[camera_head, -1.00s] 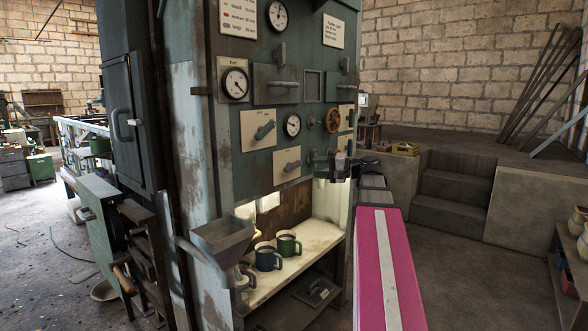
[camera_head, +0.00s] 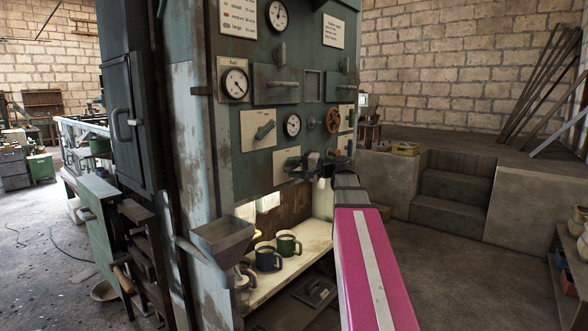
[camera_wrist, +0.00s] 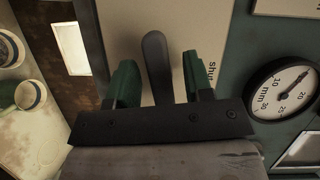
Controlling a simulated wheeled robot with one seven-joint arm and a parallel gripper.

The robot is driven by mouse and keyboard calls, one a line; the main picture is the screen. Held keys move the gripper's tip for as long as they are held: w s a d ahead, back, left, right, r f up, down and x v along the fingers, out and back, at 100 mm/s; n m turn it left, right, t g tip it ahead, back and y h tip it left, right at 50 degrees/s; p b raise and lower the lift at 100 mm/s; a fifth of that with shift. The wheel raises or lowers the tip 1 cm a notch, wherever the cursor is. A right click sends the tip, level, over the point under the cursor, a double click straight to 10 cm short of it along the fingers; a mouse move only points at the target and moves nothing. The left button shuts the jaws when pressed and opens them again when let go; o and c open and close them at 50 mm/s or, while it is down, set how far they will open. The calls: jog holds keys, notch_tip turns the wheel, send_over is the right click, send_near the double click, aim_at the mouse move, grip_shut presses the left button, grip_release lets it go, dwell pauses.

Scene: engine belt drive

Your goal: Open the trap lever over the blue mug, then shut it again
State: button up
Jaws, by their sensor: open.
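The dark grey trap lever (camera_wrist: 156,68) stands on a cream plate in the wrist view, beside the printed word "shut". My gripper (camera_wrist: 158,78) is open, with one green finger on each side of the lever and a visible gap to both. In the head view my gripper (camera_head: 308,164) is at the lower cream plate (camera_head: 283,158) on the machine front and hides most of the lever. The blue mug (camera_head: 267,259) stands on the lit shelf below. Whether the trap itself is open cannot be seen.
A green mug (camera_head: 288,244) stands beside the blue one on the shelf (camera_head: 312,237). A metal hopper (camera_head: 224,236) juts out at the left. Another plate with a green lever (camera_head: 264,130), a dial (camera_head: 292,125) and a red handwheel (camera_head: 332,120) sit above my gripper.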

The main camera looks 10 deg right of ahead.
grip_shut()
jog(key=shift+n, duration=0.4)
jog(key=shift+n+h, duration=0.7)
jog(key=shift+n, duration=0.4)
jog(key=n+h, duration=0.2)
jog(key=n, duration=0.1)
jog(key=shift+f, duration=0.1)
jog(key=n+t+h, duration=0.1)
jog(key=n, duration=0.2)
jog(key=shift+d+f+n+h, duration=0.1)
jog(key=shift+n+h, duration=0.2)
jog(key=shift+h, duration=0.1)
jog(key=shift+d+n+t+h, duration=0.1)
jog(key=shift+n+t+h, duration=0.3)
jog(key=shift+n+h, duration=0.6)
jog(key=shift+w+n, duration=0.1)
jog(key=shift+n, duration=0.2)
